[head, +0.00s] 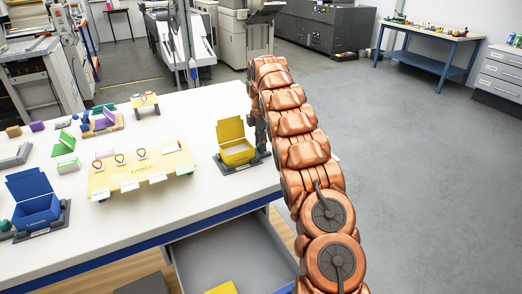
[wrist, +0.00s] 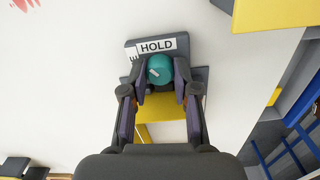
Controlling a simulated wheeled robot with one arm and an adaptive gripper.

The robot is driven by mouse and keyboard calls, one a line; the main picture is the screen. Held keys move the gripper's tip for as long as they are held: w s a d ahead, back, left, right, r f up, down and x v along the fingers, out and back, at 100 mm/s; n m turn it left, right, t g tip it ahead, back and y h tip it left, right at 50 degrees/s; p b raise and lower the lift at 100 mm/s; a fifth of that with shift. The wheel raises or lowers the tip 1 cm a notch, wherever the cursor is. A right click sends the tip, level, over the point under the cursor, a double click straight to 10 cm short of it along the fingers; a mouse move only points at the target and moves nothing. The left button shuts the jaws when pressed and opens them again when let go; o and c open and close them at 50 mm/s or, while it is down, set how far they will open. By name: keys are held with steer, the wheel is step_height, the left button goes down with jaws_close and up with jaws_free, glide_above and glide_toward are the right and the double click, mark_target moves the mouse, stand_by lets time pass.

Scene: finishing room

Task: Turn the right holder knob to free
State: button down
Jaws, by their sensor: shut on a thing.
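The right holder's teal knob (wrist: 159,66) sits beside a white label reading HOLD (wrist: 157,46) in the wrist view. A small pale mark shows on the knob's top, tilted. My gripper (wrist: 161,82) is shut on the knob, one finger on each side. The word free cannot be read. In the head view the right holder (head: 230,168) is a dark base with an open yellow box (head: 237,153) in it. My gripper shows only partly there (head: 262,137), beside the box, and the knob is hidden by my arm.
A blue box (head: 38,211) stands in a similar holder at the table's left. A yellow board (head: 143,180) with coloured rings and white cards lies between them. An open grey drawer (head: 225,255) juts from the table front. Bare white tabletop (head: 195,115) lies behind the yellow box.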

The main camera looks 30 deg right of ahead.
steer(key=n+b, duration=0.2)
steer(key=n, duration=0.3)
steer(key=shift+f+n+b, duration=0.1)
steer(key=shift+n+b, duration=0.2)
steer(key=shift+b, duration=0.05)
steer(key=shift+n, duration=2.3)
steer(key=c, duration=0.9)
jaws_free()
